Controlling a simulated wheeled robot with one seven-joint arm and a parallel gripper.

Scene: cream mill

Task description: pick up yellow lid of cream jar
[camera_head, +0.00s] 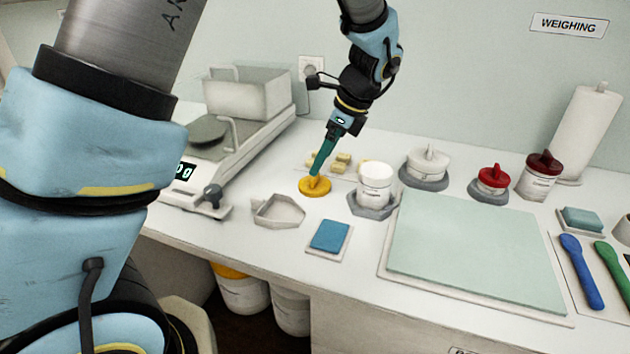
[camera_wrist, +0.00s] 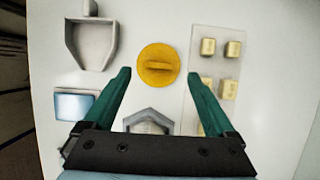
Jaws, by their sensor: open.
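The yellow lid (camera_head: 313,188) lies flat on the white table, round with a raised grip bar across its top. In the wrist view the yellow lid (camera_wrist: 158,66) is just ahead of my fingertips, roughly midway between them, with its bar running sideways. My gripper (camera_head: 318,172) is above the lid, its green fingers pointing down. In the wrist view my gripper (camera_wrist: 158,73) is open and empty, with a finger on each side. An open white jar (camera_head: 375,185) stands in a grey hexagonal holder right of the lid. Whether the fingertips touch anything is unclear.
A grey scoop (camera_head: 279,211) and a blue pad (camera_head: 330,236) lie nearer the front. The scale (camera_head: 225,145) stands left. Jars with a white lid (camera_head: 428,163) and red lid (camera_head: 493,178) stand right.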

